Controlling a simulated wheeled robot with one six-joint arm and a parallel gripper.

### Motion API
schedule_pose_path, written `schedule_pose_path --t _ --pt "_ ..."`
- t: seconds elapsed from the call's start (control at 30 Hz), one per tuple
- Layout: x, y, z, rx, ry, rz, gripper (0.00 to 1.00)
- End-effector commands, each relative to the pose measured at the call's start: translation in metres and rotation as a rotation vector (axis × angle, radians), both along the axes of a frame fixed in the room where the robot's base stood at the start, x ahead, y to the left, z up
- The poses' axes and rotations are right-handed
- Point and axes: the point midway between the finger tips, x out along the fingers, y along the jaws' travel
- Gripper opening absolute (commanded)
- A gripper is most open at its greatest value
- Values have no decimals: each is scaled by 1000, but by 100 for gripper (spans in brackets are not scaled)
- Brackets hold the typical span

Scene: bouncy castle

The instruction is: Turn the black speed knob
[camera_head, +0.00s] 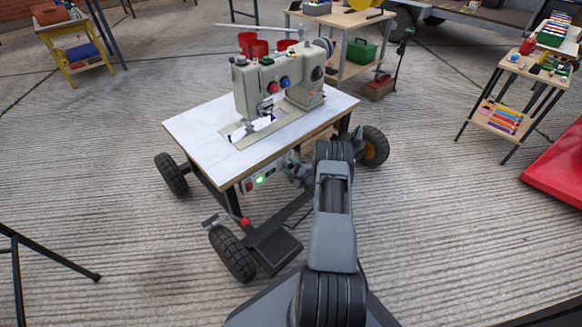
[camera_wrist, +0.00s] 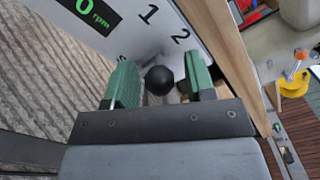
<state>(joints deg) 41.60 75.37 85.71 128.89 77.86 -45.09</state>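The panel bears the numbers 1 and 2, a partly hidden mark at lower left, and a dark display with green "0 rpm" (camera_wrist: 88,14). My gripper (camera_wrist: 158,62) has two green-padded fingers, one on each side of the knob. A gap shows on both sides, so it is open around the knob. In the head view my gripper (camera_head: 299,173) is under the right front edge of the sewing machine table (camera_head: 195,135); the knob is hidden there.
A beige sewing machine (camera_head: 280,85) stands on the wheeled table. A green-lit box (camera_head: 262,178) is under the front edge, and a red ball (camera_head: 245,222) is lower down. In the wrist view a wooden table edge (camera_wrist: 230,50) runs close to the right finger.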

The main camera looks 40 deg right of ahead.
Motion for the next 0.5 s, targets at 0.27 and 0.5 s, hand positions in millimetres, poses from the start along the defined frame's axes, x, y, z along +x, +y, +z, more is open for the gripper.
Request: schedule_pose_path --t 0.27,0.5 --pt "0 0 0 0 0 0 23" --pt "0 0 0 0 0 0 3"
